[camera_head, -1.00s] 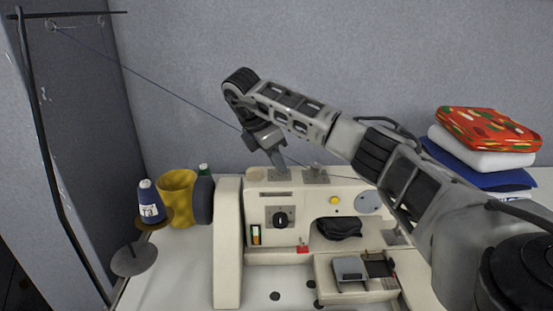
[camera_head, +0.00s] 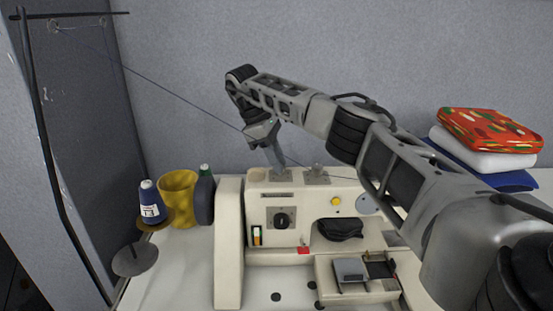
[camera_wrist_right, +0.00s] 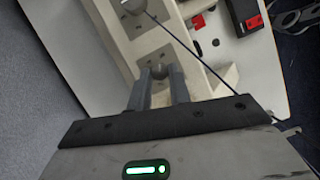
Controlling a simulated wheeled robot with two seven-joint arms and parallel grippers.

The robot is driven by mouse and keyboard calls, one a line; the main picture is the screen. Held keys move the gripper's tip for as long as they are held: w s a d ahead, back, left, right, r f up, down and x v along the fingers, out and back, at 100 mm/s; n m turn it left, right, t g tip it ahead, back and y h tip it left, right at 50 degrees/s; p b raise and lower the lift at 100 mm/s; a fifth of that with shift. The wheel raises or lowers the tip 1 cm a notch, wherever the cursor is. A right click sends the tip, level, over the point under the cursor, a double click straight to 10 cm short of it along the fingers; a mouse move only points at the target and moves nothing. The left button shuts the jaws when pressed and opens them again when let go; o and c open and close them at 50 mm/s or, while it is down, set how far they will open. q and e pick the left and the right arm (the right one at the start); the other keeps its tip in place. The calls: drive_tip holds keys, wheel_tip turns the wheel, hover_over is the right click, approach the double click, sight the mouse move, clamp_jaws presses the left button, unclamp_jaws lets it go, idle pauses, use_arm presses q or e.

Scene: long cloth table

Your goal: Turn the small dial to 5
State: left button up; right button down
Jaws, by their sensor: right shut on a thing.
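A cream sewing machine (camera_head: 229,235) stands on the table. Two small metal knobs sit on plates on its top. The right one (camera_head: 317,171) is free in the head view. The left one is mostly hidden by my right gripper (camera_head: 281,167), which reaches down to it. In the right wrist view the fingers are shut around a small round metal dial (camera_wrist_right: 158,70). No number on it is readable. A black dial (camera_head: 282,221) is on the machine's front face, untouched. My left gripper is in neither view.
A dark thread (camera_head: 175,89) runs from the stand past my gripper. A blue thread spool (camera_head: 149,203), yellow cup (camera_head: 178,199) and dark bottle (camera_head: 204,197) stand left of the machine. Folded cloths (camera_head: 489,131) are stacked at right.

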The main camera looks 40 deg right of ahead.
idle(0.5)
drive_tip(key=c, duration=1.3)
unclamp_jaws()
